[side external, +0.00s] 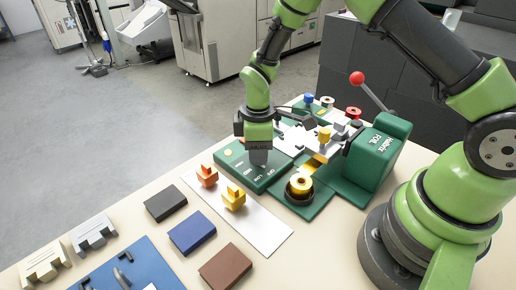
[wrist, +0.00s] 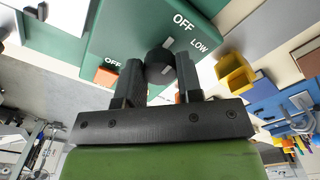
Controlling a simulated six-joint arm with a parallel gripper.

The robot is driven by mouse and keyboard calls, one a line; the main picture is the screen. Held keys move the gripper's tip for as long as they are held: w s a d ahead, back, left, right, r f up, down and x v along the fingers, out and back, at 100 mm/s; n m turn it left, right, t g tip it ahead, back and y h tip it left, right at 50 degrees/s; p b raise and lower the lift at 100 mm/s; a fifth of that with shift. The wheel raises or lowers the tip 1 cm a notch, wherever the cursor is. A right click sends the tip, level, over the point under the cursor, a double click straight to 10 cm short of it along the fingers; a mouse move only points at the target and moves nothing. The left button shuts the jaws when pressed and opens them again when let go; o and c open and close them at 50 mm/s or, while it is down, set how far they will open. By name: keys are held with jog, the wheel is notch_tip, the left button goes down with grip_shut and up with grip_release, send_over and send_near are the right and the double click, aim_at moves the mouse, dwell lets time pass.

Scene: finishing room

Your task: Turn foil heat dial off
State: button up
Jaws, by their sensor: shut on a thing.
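The foil heat dial is a small dark round knob (wrist: 160,60) on a green control box (wrist: 130,32). White OFF and LOW labels are printed on the box up and to the right of the dial. A small pale mark shows at the dial's edge on the side of the OFF label; I cannot tell the exact setting. My gripper (wrist: 160,72) is shut on the dial, one dark finger on each side. In the side view my gripper (side external: 258,158) points down onto the green box (side external: 231,158) and hides the dial.
An orange switch (wrist: 106,76) marked OFF sits on the box. The green foil machine (side external: 378,154) with a red-ball lever (side external: 357,78) stands at right.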

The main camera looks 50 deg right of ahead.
dwell(0.3)
jog(key=o, duration=0.9)
notch_tip(320, 180, up, 10)
jog(key=s+r+m+t+y, duration=0.1)
jog(key=s+r+m+t, duration=0.1)
jog(key=s+r+m, duration=0.3)
jog(key=s+r+m+t, duration=0.1)
jog(key=s+r, duration=0.1)
jog(key=r, duration=0.6)
jog(key=s+r+m+t, duration=0.1)
jog(key=s+m, duration=0.1)
jog(key=s, duration=0.2)
jog(key=s+r+m+t, duration=0.1)
jog(key=s+m, duration=0.2)
jog(key=s, duration=0.1)
jog(key=s+r+m+t+y, duration=0.1)
jog(key=s+m+t, duration=0.1)
jog(key=s, duration=0.2)
jog(key=shift+s+d+r, duration=0.1)
jog(key=shift+d+r, duration=0.2)
jog(key=shift+d, duration=0.1)
